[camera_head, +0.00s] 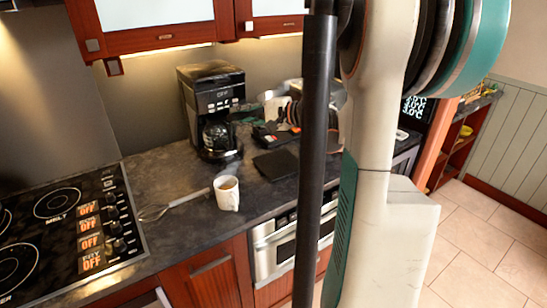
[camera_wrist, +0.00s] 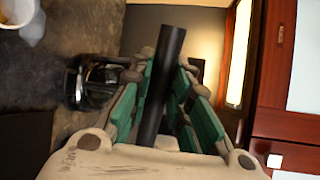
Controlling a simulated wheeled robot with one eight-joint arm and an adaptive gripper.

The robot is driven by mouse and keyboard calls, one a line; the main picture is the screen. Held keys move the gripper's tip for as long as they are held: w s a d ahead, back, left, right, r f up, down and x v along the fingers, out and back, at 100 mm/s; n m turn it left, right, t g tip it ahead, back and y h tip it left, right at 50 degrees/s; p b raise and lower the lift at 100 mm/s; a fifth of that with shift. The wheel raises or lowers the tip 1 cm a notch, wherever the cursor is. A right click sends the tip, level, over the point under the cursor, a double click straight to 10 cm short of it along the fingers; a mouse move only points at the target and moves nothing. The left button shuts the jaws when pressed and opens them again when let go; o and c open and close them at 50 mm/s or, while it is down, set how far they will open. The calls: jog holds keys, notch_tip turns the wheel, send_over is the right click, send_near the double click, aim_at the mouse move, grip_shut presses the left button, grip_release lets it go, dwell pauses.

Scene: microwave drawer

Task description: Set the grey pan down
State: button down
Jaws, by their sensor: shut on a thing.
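In the wrist view my gripper (camera_wrist: 165,76) has its green-padded fingers on both sides of a dark, smooth rod, which looks like the handle of the grey pan (camera_wrist: 172,45). The gripper is shut on it. The rod runs lengthwise between the fingers and sticks out past their tips. The pan's body does not show clearly in either view. In the head view my own arm fills the right middle and covers much of the area around the gripper, so I cannot tell whether the pan touches anything.
A coffee maker (camera_head: 212,105) stands on the dark counter (camera_head: 180,190), with a white mug (camera_head: 227,193), a whisk (camera_head: 170,207) and a dark flat mat (camera_head: 276,164) nearby. A black cooktop (camera_head: 70,235) is at left. Wall cabinets (camera_head: 155,38) hang above. Counter between cooktop and coffee maker is mostly clear.

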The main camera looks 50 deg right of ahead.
notch_tip(320, 180, down, 20)
jog(key=b, duration=0.7)
jog(key=shift+w+r, duration=0.15)
jog(key=shift+w, duration=0.1)
jog(key=shift+d, duration=0.15)
jog(key=c, duration=1.9)
grip_release()
jog(key=shift+f, duration=0.2)
jog(key=o, duration=0.4)
jog(key=shift+r, duration=0.1)
